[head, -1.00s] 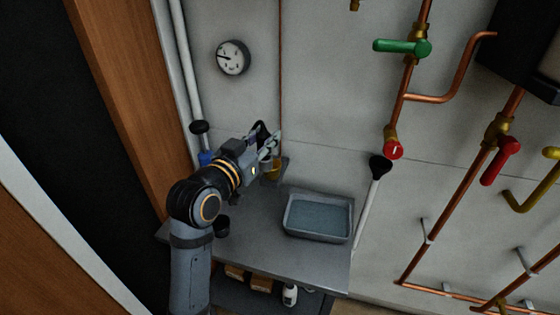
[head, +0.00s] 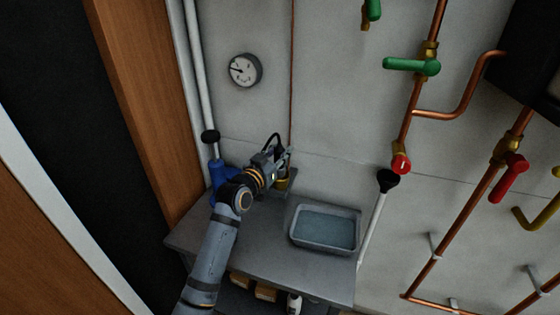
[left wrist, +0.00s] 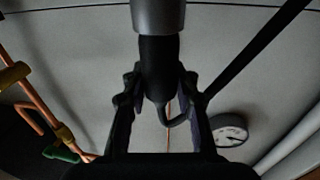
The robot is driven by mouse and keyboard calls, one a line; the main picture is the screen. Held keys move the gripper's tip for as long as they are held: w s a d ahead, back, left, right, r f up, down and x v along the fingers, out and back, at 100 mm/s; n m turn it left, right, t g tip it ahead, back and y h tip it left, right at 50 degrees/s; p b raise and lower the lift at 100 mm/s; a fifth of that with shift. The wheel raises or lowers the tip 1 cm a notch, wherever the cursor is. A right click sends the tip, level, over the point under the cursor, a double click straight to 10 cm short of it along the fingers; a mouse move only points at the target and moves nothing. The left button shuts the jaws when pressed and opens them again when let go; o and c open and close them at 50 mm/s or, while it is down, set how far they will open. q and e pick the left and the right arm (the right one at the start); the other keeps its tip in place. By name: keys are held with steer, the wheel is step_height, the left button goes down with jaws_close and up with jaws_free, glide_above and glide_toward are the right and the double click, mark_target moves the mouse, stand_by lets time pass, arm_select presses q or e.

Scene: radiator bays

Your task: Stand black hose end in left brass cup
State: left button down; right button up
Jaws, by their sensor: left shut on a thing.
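My left gripper (head: 279,159) is at the back of the grey bench, close to the wall. It is shut on the black hose end (left wrist: 158,65), seen between the fingers in the left wrist view, with a grey cylindrical piece (left wrist: 158,14) at its tip. A black hose loop (head: 273,139) rises above the gripper. One brass cup (head: 282,184) shows just below the gripper, partly hidden; I cannot tell whether it is the left one or whether the hose touches it. My right gripper is not in view.
A grey tray (head: 295,239) stands on the bench (head: 230,258), right of my arm. A blue fitting (head: 217,172) is left of the gripper. A gauge (head: 244,70) and copper pipes (head: 408,120) with coloured valve handles are on the wall. The bench front is clear.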

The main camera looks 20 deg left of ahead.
mark_target(281, 172)
arm_select(q)
steer(key=shift+w+f, duration=0.1)
step_height(281, 172, down, 3)
steer(key=shift+w+f+p, duration=0.15)
steer(key=shift+p, duration=0.15)
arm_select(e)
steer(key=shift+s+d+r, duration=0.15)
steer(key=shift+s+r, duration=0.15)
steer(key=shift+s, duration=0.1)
arm_select(q)
steer(key=shift+f+b, duration=0.4)
steer(key=shift+f, duration=0.1)
steer(key=c, duration=1)
jaws_free()
steer(key=shift+r, duration=0.1)
steer(key=shift+c, duration=0.2)
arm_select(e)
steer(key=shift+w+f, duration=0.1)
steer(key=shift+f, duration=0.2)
